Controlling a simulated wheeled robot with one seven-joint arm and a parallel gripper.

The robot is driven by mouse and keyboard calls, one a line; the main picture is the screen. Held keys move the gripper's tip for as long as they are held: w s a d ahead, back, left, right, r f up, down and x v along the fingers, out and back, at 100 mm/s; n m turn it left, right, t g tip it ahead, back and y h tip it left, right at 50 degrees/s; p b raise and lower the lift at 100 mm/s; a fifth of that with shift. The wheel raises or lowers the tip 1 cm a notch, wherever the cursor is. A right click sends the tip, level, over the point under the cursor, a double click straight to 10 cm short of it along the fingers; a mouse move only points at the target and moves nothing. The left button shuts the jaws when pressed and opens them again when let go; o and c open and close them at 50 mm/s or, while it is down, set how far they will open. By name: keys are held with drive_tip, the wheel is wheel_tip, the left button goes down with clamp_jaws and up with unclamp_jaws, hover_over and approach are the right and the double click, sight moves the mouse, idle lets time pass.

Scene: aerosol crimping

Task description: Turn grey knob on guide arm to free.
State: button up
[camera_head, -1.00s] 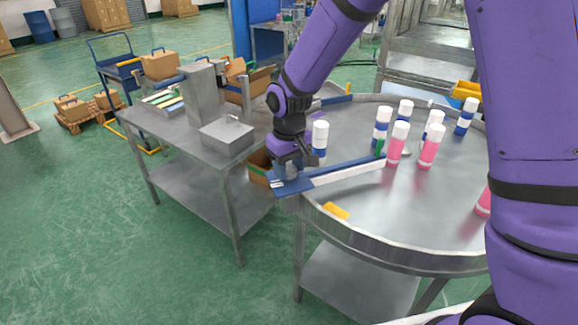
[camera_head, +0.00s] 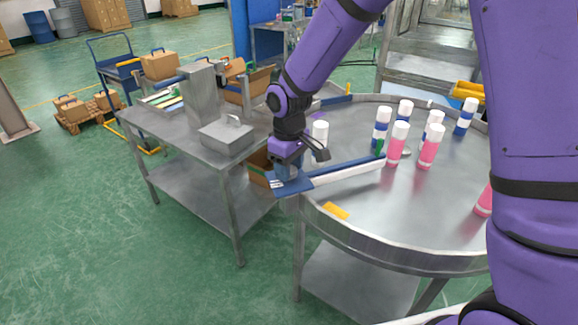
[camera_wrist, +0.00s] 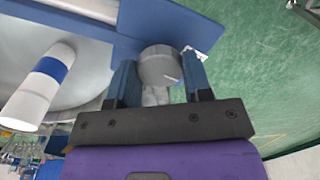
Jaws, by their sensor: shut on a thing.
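The guide arm (camera_head: 345,172) is a blue and white bar that reaches over the rim of the round metal table. In the wrist view its blue plate (camera_wrist: 95,22) runs across the top. The grey knob (camera_wrist: 158,66) is a round grey piece at the plate's edge, with a small mark on its face. My gripper (camera_wrist: 160,82) is shut on the knob, one finger on each side. In the head view my gripper (camera_head: 286,168) is over the near left end of the guide arm and mostly hides the knob.
Several white-capped cans, pink (camera_head: 397,146) or blue-banded (camera_head: 381,128), stand on the round table (camera_head: 440,205). One can (camera_head: 320,138) stands close behind my gripper. A yellow piece (camera_head: 336,211) lies by the rim. A metal bench (camera_head: 190,140) with a grey box stands left.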

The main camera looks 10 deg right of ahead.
drive_tip(key=o, duration=0.9)
wheel_tip(320, 180, up, 11)
drive_tip(key=shift+f, duration=0.1)
